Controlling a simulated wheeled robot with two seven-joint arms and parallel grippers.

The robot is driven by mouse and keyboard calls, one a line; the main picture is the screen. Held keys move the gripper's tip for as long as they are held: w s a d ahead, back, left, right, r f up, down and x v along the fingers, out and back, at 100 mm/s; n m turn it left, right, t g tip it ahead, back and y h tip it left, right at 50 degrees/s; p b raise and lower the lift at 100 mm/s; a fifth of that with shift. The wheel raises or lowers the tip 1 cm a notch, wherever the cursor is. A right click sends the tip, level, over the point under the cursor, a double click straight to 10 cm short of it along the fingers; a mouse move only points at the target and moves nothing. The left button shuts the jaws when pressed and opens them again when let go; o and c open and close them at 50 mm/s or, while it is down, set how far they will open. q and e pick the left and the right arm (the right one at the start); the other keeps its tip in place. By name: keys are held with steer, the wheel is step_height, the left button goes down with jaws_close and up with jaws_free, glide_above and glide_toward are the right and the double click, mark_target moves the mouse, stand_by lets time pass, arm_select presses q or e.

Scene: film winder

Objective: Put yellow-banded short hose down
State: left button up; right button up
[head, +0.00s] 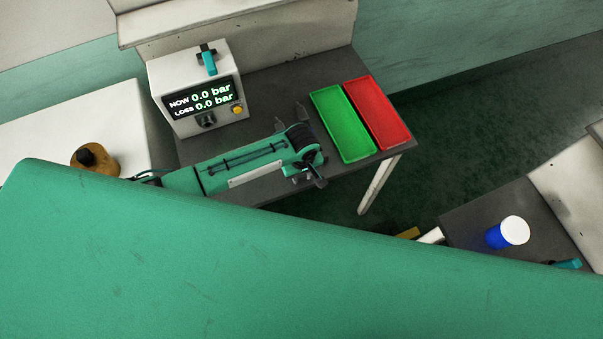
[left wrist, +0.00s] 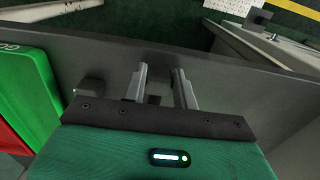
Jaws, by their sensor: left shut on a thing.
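My left gripper (head: 292,118) is over the dark bench, left of the green tray, at the end of my green arm. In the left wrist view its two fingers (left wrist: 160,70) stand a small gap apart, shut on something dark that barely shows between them. I cannot make out a yellow band on it, and most of it is hidden. My right gripper is not in view.
The dark bench (head: 270,85) carries a green tray (head: 342,122), a red tray (head: 378,113) and a pressure box (head: 195,88) reading 0.0 bar. At right, a white-and-blue cylinder (head: 513,231) stands on another dark surface. My green body hides the foreground.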

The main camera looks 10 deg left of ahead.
arm_select(q)
steer(key=shift+f, duration=0.1)
steer(key=o, duration=1.1)
step_height(320, 180, up, 12)
steer(key=shift+r+b, duration=0.15)
steer(key=shift+b, duration=0.85)
steer(key=shift+s, duration=0.1)
